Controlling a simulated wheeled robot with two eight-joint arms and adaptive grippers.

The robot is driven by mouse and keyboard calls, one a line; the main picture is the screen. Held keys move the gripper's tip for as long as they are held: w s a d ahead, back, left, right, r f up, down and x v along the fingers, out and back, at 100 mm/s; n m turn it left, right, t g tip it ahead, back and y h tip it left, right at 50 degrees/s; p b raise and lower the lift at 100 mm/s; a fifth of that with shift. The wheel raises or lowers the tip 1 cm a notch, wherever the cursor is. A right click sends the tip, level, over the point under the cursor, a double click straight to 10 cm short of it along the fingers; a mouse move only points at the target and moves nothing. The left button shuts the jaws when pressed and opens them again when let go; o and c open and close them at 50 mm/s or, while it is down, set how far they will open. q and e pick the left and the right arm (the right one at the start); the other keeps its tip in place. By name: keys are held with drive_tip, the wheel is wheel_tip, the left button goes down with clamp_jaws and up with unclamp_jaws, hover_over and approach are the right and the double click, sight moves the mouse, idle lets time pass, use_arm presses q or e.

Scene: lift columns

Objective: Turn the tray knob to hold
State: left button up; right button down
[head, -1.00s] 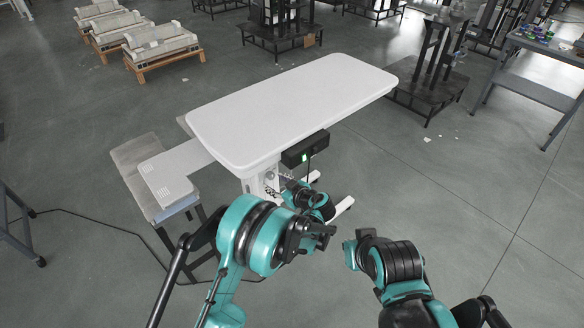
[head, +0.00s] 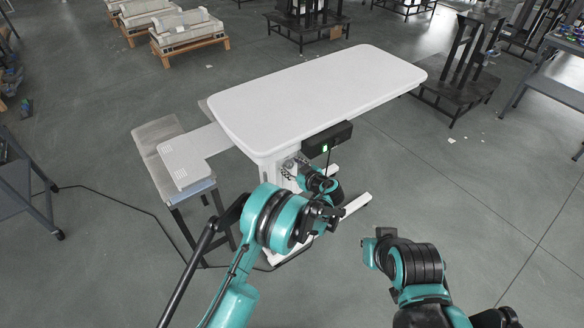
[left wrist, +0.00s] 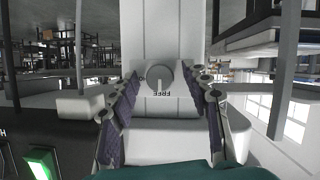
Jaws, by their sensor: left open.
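The tray knob (left wrist: 160,77) is a round grey knob on the white lift column (left wrist: 162,30) in the left wrist view. Its pale pointer line faces the upside-down word FREE printed beside it. Another mark left of the knob is too small to read. My left gripper (left wrist: 162,108) is open, its two dark fingers on either side of the picture with the knob showing between and beyond them, apart from it. In the head view my left gripper (head: 300,168) is close to the column under the white tabletop (head: 310,95), and the knob cannot be made out.
A black box with a green light (head: 327,140) hangs under the tabletop edge, close to my left gripper. A grey bench (head: 160,135) stands at the left, and a black cable (head: 110,198) runs over the floor.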

use_arm(q)
clamp_jaws()
drive_tip(key=shift+m, duration=0.3)
drive_tip(key=shift+w+d+m+g+y, duration=0.15)
drive_tip(key=shift+m+g+y, duration=0.45)
drive_tip(key=shift+m+y, duration=0.45)
drive_tip(key=m+y, duration=0.1)
drive_tip(key=m, duration=0.1)
drive_tip(key=shift+m+g, duration=0.35)
drive_tip(key=shift+g, duration=0.05)
drive_tip(key=m+y, duration=0.2)
drive_tip(key=m, duration=0.1)
drive_tip(key=shift+d+f+g, duration=0.1)
drive_tip(key=shift+d+g, duration=0.05)
drive_tip(key=shift+g, duration=0.15)
drive_tip(key=shift+f+m+y, duration=0.1)
drive_tip(key=shift+m+y, duration=0.75)
drive_tip(key=shift+m, duration=0.65)
